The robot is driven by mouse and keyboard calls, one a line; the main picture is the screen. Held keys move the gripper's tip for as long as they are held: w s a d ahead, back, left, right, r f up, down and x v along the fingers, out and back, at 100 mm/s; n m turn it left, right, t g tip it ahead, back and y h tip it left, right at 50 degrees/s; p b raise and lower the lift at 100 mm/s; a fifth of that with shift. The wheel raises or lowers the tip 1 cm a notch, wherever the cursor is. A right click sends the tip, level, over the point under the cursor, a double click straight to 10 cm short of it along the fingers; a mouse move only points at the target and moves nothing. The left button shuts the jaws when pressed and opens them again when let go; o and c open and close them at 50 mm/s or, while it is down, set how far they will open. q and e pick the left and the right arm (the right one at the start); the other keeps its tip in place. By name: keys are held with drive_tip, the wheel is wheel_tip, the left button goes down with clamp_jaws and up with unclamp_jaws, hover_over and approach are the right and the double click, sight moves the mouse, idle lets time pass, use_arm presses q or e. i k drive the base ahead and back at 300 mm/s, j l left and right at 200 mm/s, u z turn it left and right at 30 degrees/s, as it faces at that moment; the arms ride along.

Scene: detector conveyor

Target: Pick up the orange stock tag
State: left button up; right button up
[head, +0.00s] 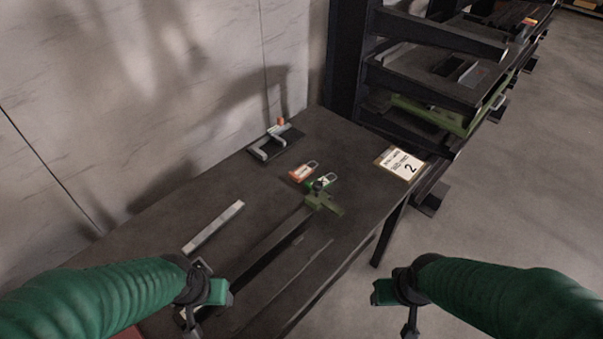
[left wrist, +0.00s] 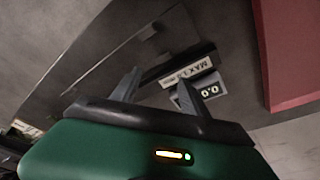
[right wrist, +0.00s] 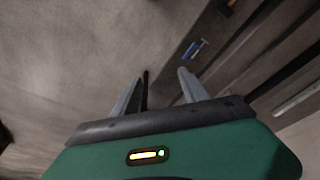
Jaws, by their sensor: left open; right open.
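The orange stock tag (head: 302,172) lies flat on the dark table in the head view, close beside a green tag (head: 322,181). My left gripper (head: 207,318) is over the near left part of the table, well short of the tag. Its fingers stand apart and empty in the left wrist view (left wrist: 156,84). My right gripper (head: 408,325) is off the table's right side, over the floor. Its fingers are apart and empty in the right wrist view (right wrist: 160,80). I cannot make out the orange tag in either wrist view.
A green-headed long tool (head: 322,202) lies just in front of the tags. A card marked 2 (head: 402,163) is at the right corner, by a dark rack (head: 425,85). The wall borders the left.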

sight(303, 171)
drive_tip(key=i+l+u, duration=0.2)
drive_tip(key=u, duration=0.2)
drive_tip(key=i+l+u, duration=0.15)
drive_tip(key=l+u, duration=0.65)
drive_tip(key=i+l+u, duration=0.1)
drive_tip(key=l+u, duration=0.7)
drive_tip(key=k+l, duration=0.05)
